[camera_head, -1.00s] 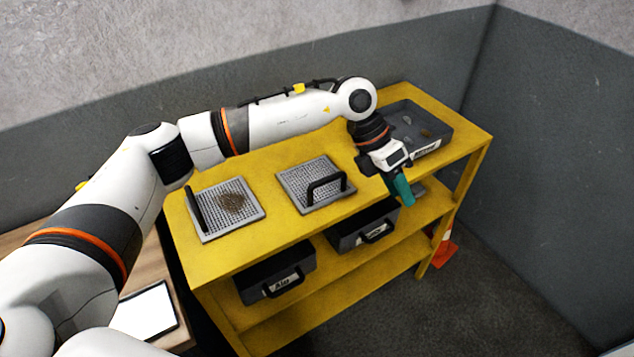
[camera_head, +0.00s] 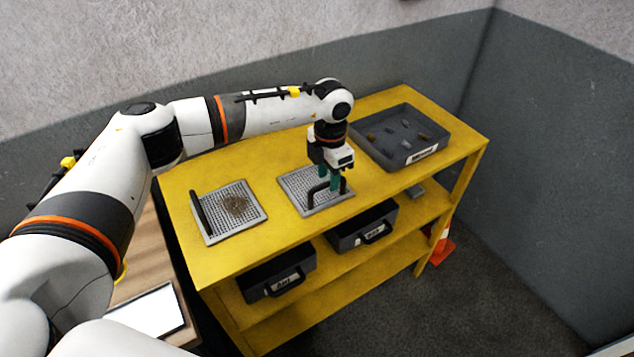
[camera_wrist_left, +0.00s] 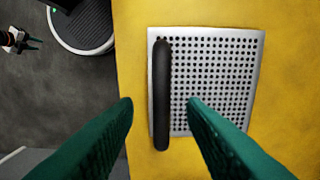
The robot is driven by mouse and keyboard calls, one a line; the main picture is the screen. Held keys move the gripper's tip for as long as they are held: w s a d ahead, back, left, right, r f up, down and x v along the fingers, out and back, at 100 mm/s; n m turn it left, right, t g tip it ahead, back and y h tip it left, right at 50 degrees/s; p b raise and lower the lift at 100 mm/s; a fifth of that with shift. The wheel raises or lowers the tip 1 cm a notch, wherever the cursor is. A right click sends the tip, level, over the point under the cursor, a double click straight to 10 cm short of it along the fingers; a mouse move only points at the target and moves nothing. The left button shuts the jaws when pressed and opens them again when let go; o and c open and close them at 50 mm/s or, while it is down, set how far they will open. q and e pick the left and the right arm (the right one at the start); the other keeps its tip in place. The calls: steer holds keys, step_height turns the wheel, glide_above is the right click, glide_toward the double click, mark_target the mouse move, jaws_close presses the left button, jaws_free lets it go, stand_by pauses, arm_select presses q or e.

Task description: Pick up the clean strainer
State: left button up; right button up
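The clean strainer (camera_head: 301,196) is a grey perforated square plate with a black bar handle (camera_head: 312,192), lying on the yellow bench top. In the left wrist view its bare plate (camera_wrist_left: 236,75) and handle (camera_wrist_left: 161,100) show from above. My left gripper (camera_head: 332,188) is over the handle side of this strainer, pointing down. Its green fingers (camera_wrist_left: 160,101) are open and spread, one to each side of the handle, with nothing held. I cannot tell how far the tips are above it. A second strainer (camera_head: 218,226) with a brown clump on it lies to the left. My right gripper is not in view.
A dark tray (camera_head: 372,155) with several small pieces stands at the back right of the yellow bench (camera_head: 262,239). Two dark handled bins (camera_head: 262,287) (camera_head: 350,240) sit on the shelf below. A wall runs behind. An orange cone (camera_head: 443,250) stands on the floor at right.

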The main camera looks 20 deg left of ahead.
mark_target(328, 182)
arm_select(q)
steer(key=shift+a+f+p, duration=0.1)
steer(key=shift+f+p, duration=0.45)
steer(key=shift+f, duration=1.3)
jaws_close()
steer(key=shift+r, duration=0.1)
